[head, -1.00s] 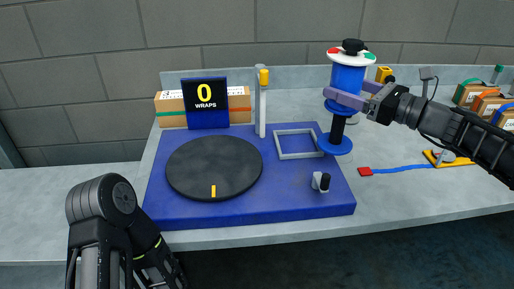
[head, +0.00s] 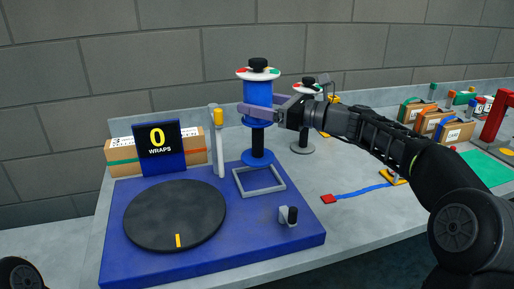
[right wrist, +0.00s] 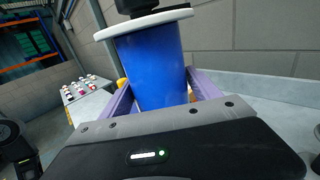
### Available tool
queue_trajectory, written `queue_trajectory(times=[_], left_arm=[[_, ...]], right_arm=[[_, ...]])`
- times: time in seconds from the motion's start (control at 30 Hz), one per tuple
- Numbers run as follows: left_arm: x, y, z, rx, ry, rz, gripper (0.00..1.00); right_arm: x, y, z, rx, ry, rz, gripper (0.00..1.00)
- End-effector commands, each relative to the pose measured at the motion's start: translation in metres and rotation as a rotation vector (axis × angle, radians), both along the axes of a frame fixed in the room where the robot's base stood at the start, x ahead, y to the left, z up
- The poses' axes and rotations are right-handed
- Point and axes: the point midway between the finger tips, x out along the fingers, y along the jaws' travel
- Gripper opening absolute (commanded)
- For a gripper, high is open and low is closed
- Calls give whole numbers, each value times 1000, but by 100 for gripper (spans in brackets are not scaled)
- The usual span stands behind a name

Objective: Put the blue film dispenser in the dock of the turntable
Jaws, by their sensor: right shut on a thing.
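The blue film dispenser (head: 257,92) is upright, with a white disc and black knob on top, a black stem and a round blue base. My right gripper (head: 262,108) is shut around its blue roll, coming from the right. The roll also fills the middle of the right wrist view (right wrist: 152,70), between the purple fingers. The dock, a grey square frame (head: 241,187), lies on the blue board right of the black turntable (head: 175,214). The dispenser's base appears at the frame's back edge; its height above the board is hard to tell. My left gripper is out of view.
A yellow-topped post (head: 219,145) stands just left of the dispenser. A wraps counter (head: 158,150) reading 0 stands behind the turntable. A second dispenser (head: 303,140) is behind my right gripper. A small grey-and-black knob (head: 288,216) is in front of the dock.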

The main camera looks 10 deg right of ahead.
Motion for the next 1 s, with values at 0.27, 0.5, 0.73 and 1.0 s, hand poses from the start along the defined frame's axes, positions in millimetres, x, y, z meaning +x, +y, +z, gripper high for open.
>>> queue_trajectory(times=[0.27,0.5,0.73,1.0], left_arm=[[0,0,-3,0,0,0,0],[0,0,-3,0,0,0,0],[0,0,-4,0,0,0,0],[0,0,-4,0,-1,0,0]], right_arm=[[0,0,-33,2,-3,1,4],[0,0,-33,1,-3,1,4],[0,0,-57,3,2,1,4],[0,0,-71,2,-3,1,4]])
